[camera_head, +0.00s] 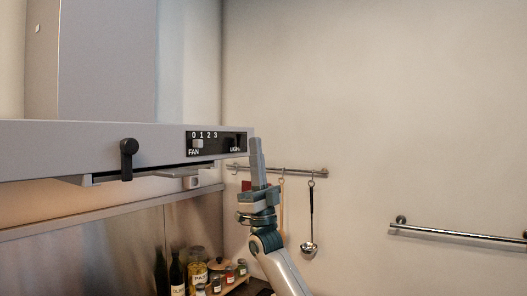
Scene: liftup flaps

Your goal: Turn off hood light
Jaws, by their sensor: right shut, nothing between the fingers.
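The grey range hood (70,150) fills the left of the head view. Its black control panel (222,142) at the right end carries a fan slider (197,143) marked 0 to 3 and a switch labelled light (238,142). The light switch is small and its position cannot be told. My right gripper (255,142) is shut and empty, pointing up beside the right end of the panel, close to the light switch. Whether it touches the hood cannot be told. My left gripper is not in view.
A black handle (128,158) hangs on the hood's front edge. Below stand bottles (177,272) and spice jars (229,274). A wall rail (315,172) holds a ladle (309,248) behind my right arm. Another rail (460,234) is at right. The upper right is free.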

